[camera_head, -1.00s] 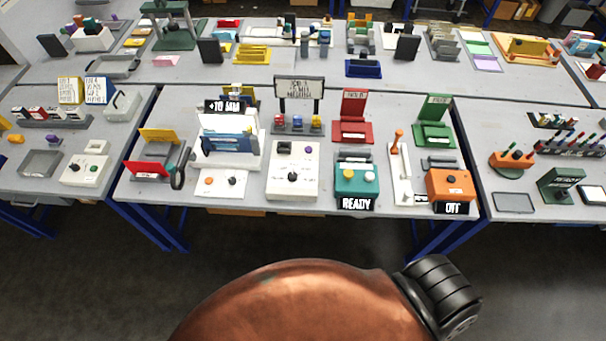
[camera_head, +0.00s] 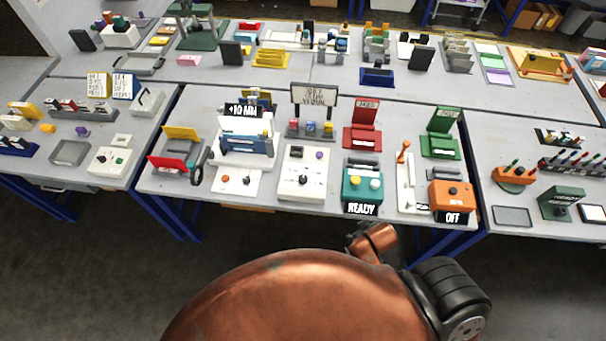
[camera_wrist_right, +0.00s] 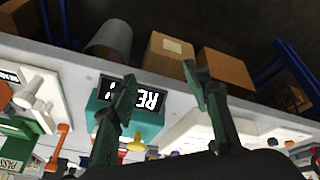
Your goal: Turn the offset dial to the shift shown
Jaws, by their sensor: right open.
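A plotter (camera_head: 247,140) with a sign reading "+10 MM" (camera_head: 243,110) stands at the left of the middle table in the head view. In front of it is a white panel (camera_head: 225,190) with an orange button and a small dark knob (camera_head: 247,181). To its right a white box (camera_head: 300,190) bears a dark dial (camera_head: 303,180) and a purple button. I cannot tell for certain which knob is the offset dial. My right gripper (camera_wrist_right: 160,76) shows only in the right wrist view, open and empty, its fingers apart near the teal box (camera_wrist_right: 140,118). My left gripper is out of view.
The teal box (camera_head: 362,190) with a READY sign stands at the table's front edge. A white lever stand (camera_head: 408,190) and an orange box (camera_head: 450,195) marked OFF are to its right. Cardboard boxes (camera_wrist_right: 168,55) show beyond the edge in the wrist view.

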